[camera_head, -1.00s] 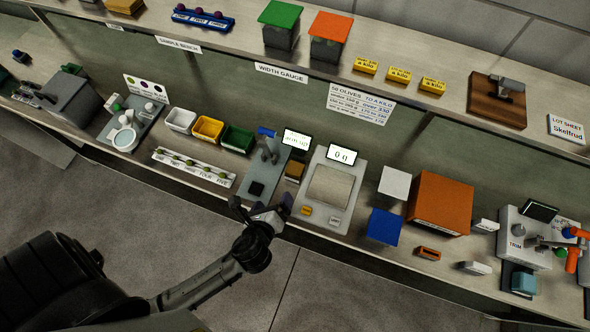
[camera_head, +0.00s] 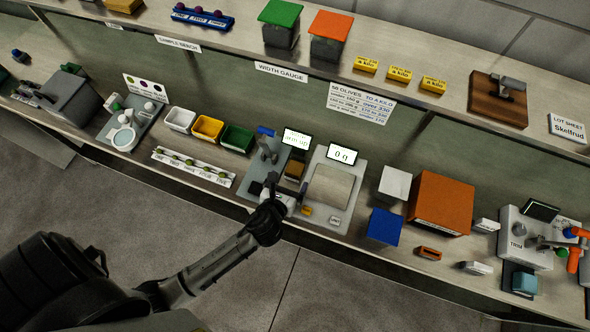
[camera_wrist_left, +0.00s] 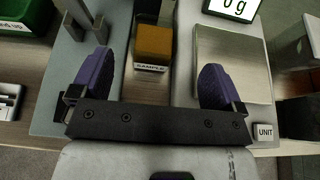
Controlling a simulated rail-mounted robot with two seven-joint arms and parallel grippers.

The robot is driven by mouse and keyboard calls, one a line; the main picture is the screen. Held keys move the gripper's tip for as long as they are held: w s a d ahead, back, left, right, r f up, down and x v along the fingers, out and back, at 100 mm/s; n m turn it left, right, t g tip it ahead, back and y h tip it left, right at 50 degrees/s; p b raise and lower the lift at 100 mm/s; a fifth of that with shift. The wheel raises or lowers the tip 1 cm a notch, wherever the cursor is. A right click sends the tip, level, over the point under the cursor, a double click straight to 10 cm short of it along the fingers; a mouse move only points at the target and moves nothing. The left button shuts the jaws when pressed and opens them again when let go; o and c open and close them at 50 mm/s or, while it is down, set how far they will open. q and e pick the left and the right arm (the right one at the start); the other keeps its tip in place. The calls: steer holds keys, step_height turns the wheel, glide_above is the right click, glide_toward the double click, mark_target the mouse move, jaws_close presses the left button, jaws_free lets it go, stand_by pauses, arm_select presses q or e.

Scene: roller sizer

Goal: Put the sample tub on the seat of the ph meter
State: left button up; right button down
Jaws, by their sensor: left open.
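The sample tub is a small orange-brown block (camera_head: 294,170) with a white SAMPLE label, standing between the width gauge and the scale. In the left wrist view the tub (camera_wrist_left: 153,42) is ahead of my open left gripper (camera_wrist_left: 155,75), lined up between its purple fingers and not held. In the head view my left gripper (camera_head: 286,196) is just in front of the tub. The unit marked TRIM (camera_head: 520,240), at the far right, looks like the pH meter, with a display and orange handles. A teal block (camera_head: 523,283) sits at its front. My right gripper is not in view.
The scale (camera_head: 331,186) reads 0 g, right of the tub; the width gauge (camera_head: 266,160) is at its left. An orange box (camera_head: 441,203), a blue block (camera_head: 384,226) and a white block (camera_head: 394,182) stand between the scale and the TRIM unit.

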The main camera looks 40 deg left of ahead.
mark_target(298, 161)
arm_select(q)
steer(key=shift+f+x, duration=0.2)
steer(key=shift+x, duration=3)
steer(key=shift+s+a, duration=0.1)
steer(key=shift+a, duration=0.05)
steer(key=c, duration=1.1)
steer(key=shift+c, duration=0.2)
